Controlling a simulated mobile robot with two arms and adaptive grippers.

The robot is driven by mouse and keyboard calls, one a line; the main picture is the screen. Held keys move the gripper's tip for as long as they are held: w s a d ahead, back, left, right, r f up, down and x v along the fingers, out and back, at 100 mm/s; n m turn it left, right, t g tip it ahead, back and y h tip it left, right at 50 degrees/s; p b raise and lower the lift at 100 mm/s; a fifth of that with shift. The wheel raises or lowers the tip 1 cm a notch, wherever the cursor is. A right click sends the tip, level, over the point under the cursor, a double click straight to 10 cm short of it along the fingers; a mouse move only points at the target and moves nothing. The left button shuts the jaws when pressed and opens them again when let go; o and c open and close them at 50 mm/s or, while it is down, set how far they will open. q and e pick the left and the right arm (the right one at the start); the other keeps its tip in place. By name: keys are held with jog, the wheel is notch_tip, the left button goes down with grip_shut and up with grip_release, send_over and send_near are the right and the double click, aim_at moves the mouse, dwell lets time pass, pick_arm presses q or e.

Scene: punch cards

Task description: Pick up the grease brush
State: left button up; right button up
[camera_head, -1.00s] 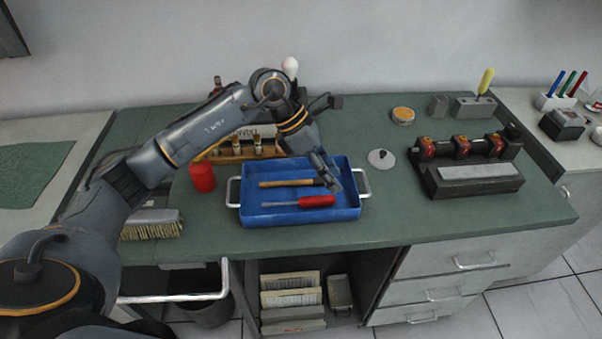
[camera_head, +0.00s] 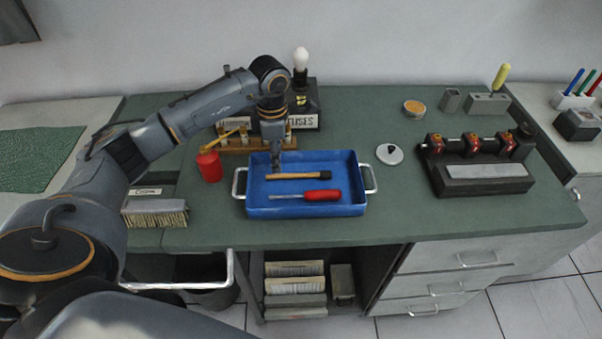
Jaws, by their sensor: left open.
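A thin brush with a wooden handle and dark end, which looks like the grease brush (camera_head: 298,176), lies across the blue tray (camera_head: 352,203). A red-handled screwdriver (camera_head: 321,195) lies in front of it in the same tray. My left gripper (camera_head: 277,168) points down over the tray's back left part, just behind or above the handle's left half. Its jaws are open, small and partly dark; I cannot tell whether they touch the handle. My right gripper is not in view.
A wooden rack (camera_head: 232,144) and a fuses box with a bulb (camera_head: 303,104) stand behind the tray. A white round lid (camera_head: 390,153) and a roller fixture (camera_head: 476,165) are to the right.

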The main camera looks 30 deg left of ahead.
aim_at(280, 174)
pick_arm(q)
jog(key=f, duration=0.1)
jog(key=f+p, duration=0.1)
jog(key=f, duration=0.1)
jog(key=f+p, duration=0.1)
jog(key=shift+d+f, duration=0.2)
jog(key=shift+d, duration=0.2)
jog(key=shift+f, duration=0.3)
grip_shut()
